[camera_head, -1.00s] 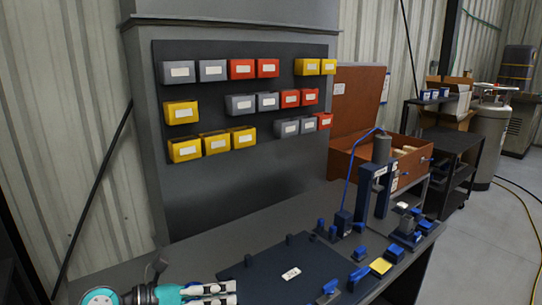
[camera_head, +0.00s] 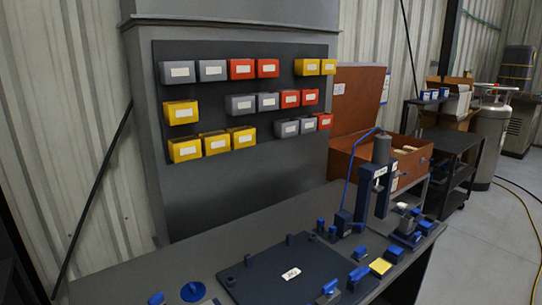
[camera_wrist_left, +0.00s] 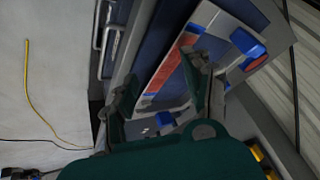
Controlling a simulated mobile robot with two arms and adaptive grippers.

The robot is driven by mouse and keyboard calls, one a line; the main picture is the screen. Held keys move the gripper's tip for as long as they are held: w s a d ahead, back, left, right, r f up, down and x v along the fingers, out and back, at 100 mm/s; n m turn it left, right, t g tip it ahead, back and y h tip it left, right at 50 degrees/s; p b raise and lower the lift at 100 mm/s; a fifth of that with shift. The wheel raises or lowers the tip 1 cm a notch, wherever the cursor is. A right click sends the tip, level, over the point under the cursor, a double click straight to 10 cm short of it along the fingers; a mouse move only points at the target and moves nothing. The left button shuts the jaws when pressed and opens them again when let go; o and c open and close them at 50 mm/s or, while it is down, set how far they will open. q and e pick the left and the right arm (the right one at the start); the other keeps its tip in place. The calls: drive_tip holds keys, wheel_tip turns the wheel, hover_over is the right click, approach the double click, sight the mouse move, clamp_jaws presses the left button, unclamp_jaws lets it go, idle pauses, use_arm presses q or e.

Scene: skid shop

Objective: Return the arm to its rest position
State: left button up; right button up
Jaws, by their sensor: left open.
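My left gripper (camera_wrist_left: 160,88) shows only in the left wrist view, where its two dark fingers stand apart. It is open, and I see nothing held between them. Behind the fingers are a red-orange strip (camera_wrist_left: 172,68) and blue-and-grey parts (camera_wrist_left: 247,42), seen at a tilt. I cannot tell how far they are from the fingers. Neither of my arms shows in the head view, and my right gripper is in no view.
The dark workbench (camera_head: 190,262) carries a dark plate (camera_head: 285,272) with a white label, a blue press-like stand (camera_head: 372,190) and several small blue parts. Wall bins (camera_head: 240,105) hang behind. An open brown case (camera_head: 357,150) stands at the right.

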use_arm(q)
drive_tip(key=s+d+f+g+h, duration=0.1)
drive_tip(key=s+d+f+g, duration=0.25)
drive_tip(key=s, duration=0.45)
wheel_tip(320, 180, down, 25)
drive_tip(key=g+b, duration=0.1)
drive_tip(key=b, duration=0.4)
drive_tip(key=s+a+f+b, duration=0.2)
drive_tip(key=s+f, duration=0.7)
drive_tip(key=f, duration=0.4)
drive_tip(key=s+a+f+g+b, duration=0.1)
drive_tip(key=s+a+f+b, duration=0.1)
drive_tip(key=s+f, duration=0.6)
wheel_tip(320, 180, down, 5)
drive_tip(key=shift+s+f+b, duration=0.1)
drive_tip(key=shift+s+b, duration=0.25)
drive_tip(key=shift+b, duration=0.15)
drive_tip(key=shift+g, duration=0.25)
